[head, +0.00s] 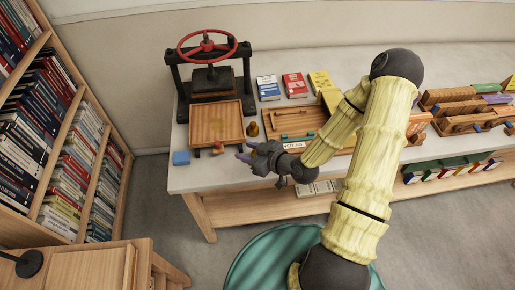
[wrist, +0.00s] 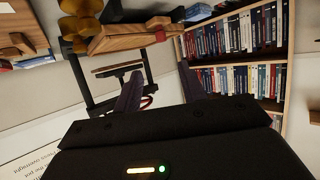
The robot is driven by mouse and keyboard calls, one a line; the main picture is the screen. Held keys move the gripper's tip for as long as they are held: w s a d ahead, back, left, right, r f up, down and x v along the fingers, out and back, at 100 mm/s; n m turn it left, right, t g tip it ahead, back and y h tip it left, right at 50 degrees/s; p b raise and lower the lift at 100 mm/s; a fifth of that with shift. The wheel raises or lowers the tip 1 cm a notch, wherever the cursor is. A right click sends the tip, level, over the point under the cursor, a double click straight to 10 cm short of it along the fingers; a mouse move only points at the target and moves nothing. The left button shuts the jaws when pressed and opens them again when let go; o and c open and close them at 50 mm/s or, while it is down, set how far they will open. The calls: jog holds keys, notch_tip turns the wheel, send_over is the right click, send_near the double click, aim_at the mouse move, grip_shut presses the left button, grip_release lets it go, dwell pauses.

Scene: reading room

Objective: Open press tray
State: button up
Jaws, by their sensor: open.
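The black book press (head: 174,78) with a red handwheel (head: 207,44) stands at the table's back left. Its wooden tray (head: 216,121) lies in front of the press frame, toward the table's front edge. A small red knob (head: 218,146) shows at the tray's front. My gripper (head: 241,153) is just right of the knob, near the front edge, apart from it as far as I can tell. In the wrist view the press appears upside down, with the tray (wrist: 125,40) and red knob (wrist: 160,36) beyond my open, empty fingers (wrist: 160,87).
A brass-coloured piece (head: 253,129) stands right of the tray. A blue block (head: 181,158) lies at the table's front left corner. Books (head: 294,84) and a wooden tool tray (head: 297,121) lie to the right. A bookcase (head: 75,110) stands left; a teal round seat (head: 265,262) stands in front.

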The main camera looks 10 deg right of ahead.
jog(key=p+v, duration=0.3)
jog(key=v, duration=0.1)
jog(key=shift+s+a, duration=0.1)
jog(key=shift+s, duration=0.05)
dwell(0.6)
jog(key=s+d+r+m+g+h, duration=0.3)
jog(key=d+r+g+h, duration=0.3)
jog(key=d+h, duration=0.2)
jog(key=s+a+r+m+g+h, duration=0.1)
jog(key=s+r+m, duration=0.4)
jog(key=r, duration=0.5)
jog(key=shift+s+a+m, duration=0.25)
jog(key=shift+s+m, duration=0.05)
jog(key=shift+s, duration=0.3)
